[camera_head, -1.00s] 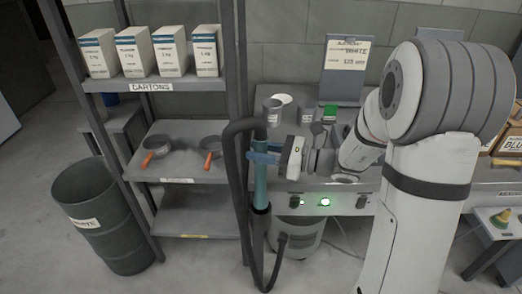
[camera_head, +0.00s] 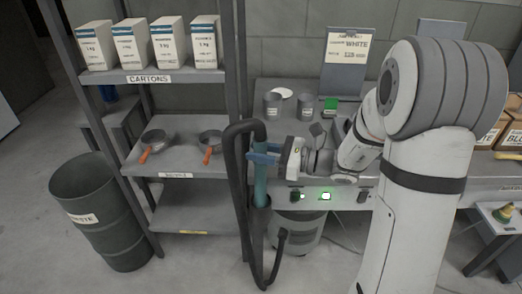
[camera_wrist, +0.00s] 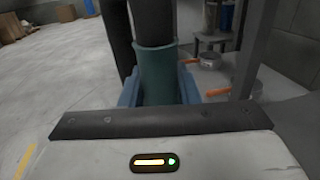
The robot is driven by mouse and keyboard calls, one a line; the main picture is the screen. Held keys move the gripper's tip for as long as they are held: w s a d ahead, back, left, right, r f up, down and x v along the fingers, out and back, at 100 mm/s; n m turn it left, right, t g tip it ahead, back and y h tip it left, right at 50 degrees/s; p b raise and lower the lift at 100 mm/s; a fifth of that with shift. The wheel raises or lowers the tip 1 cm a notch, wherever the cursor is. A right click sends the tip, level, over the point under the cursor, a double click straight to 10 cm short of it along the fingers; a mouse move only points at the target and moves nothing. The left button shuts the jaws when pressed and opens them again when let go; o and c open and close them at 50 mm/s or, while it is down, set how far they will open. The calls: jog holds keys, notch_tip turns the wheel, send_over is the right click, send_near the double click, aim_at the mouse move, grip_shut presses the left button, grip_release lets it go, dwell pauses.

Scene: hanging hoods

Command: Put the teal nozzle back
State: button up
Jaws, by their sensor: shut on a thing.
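The teal nozzle (camera_head: 260,184) is a teal tube standing upright at the shelf's right post, with a black hose bending over from its top. My gripper (camera_head: 262,158) is shut around its upper part, with blue fingers on either side. In the wrist view the teal nozzle (camera_wrist: 160,78) stands between the two blue fingers of my gripper (camera_wrist: 160,92), with the dark hose above it. The nozzle's lower end meets a dark part above the grey canister (camera_head: 297,235). I cannot tell whether it is seated there.
A grey shelf (camera_head: 168,77) with cartons on top and orange-handled pans (camera_head: 157,142) stands close on the left. A dark bin (camera_head: 100,210) stands at the far left.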

aim_at(261, 172)
jog(key=shift+f+b, duration=2.25)
jog(key=shift+f, duration=1.2)
jog(key=o, duration=1.1)
jog(key=shift+o, duration=0.2)
jog(key=shift+d, duration=0.1)
jog(key=v, duration=0.7)
jog(key=shift+d+p, duration=0.35)
jog(key=shift+p, duration=0.05)
jog(key=shift+s, duration=0.1)
